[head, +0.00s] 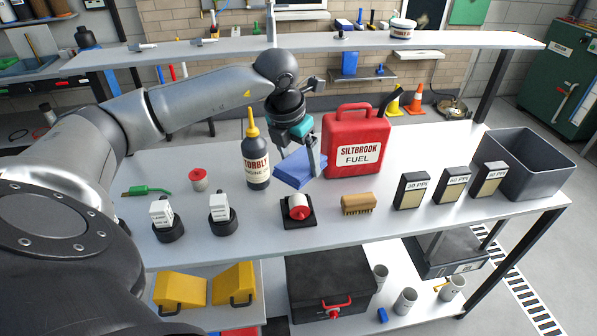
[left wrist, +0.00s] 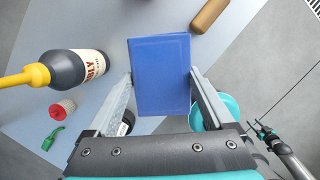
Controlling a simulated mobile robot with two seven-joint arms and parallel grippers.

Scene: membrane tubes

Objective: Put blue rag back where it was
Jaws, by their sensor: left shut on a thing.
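The blue rag (head: 296,172) is a folded blue rectangle. My left gripper (head: 318,160) is shut on it and holds it tilted above the table, between the dark bottle and the red fuel can. In the left wrist view the blue rag (left wrist: 160,75) sits between the two fingers of my left gripper (left wrist: 160,85).
A dark bottle (head: 257,165) with a yellow nozzle stands left of the rag, and a red fuel can (head: 345,130) behind right. A black base with a red-and-white part (head: 299,208) sits in front. A brush (head: 358,203), several black-and-tan boxes and a grey bin (head: 540,172) stand further right.

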